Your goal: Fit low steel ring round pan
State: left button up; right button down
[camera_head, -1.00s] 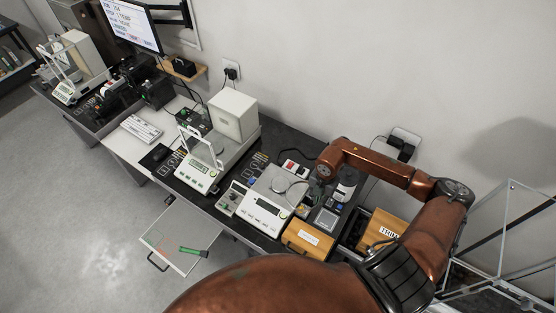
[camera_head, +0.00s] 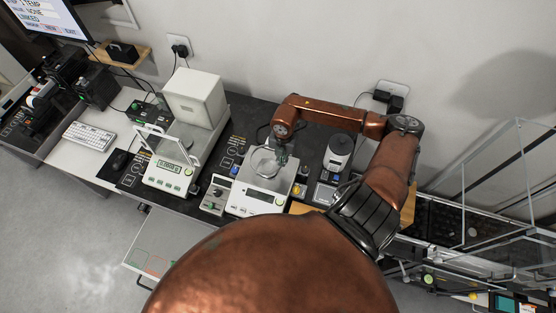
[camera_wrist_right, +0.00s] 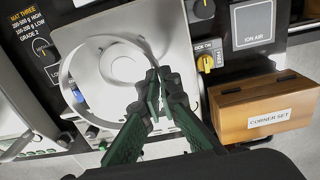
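The low steel ring (camera_wrist_right: 63,75) is a thin, pale metal hoop. It lies around the round pan (camera_wrist_right: 121,66) on the front balance (camera_head: 257,198); the ring also shows in the head view (camera_head: 263,162). My right gripper (camera_wrist_right: 157,76) has green fingers with dark tips. The tips are close together at the ring's right edge in the wrist view and look shut on its wall. The fingers hide the near right part of the ring, so I cannot tell if it sits flat all round. My left gripper is not in view.
A wooden box labelled "CORNER SET" (camera_wrist_right: 250,106) stands right of the balance. A second balance (camera_head: 168,175) with a white housing is to the left. A clear-panelled frame (camera_head: 500,185) is at far right.

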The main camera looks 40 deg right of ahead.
aim_at(282, 173)
jog(key=shift+w+f, duration=0.15)
jog(key=shift+f, duration=0.05)
jog(key=shift+s+d+f+b, duration=0.1)
jog(key=shift+s+f+b, duration=0.25)
jog(key=shift+f+b, duration=0.4)
jog(key=shift+w+f+b, duration=0.1)
jog(key=shift+f+b, duration=0.3)
jog(key=shift+f, duration=0.5)
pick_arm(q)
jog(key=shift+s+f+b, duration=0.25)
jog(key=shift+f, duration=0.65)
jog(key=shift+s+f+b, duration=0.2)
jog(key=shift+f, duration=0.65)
pick_arm(e)
jog(key=shift+f, duration=0.7)
pick_arm(q)
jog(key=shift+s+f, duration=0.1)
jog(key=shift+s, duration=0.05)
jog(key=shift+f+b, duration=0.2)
jog(key=shift+b, duration=0.1)
pick_arm(e)
jog(key=shift+f, duration=0.25)
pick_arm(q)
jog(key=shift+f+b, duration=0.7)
pick_arm(e)
jog(key=shift+f, duration=1)
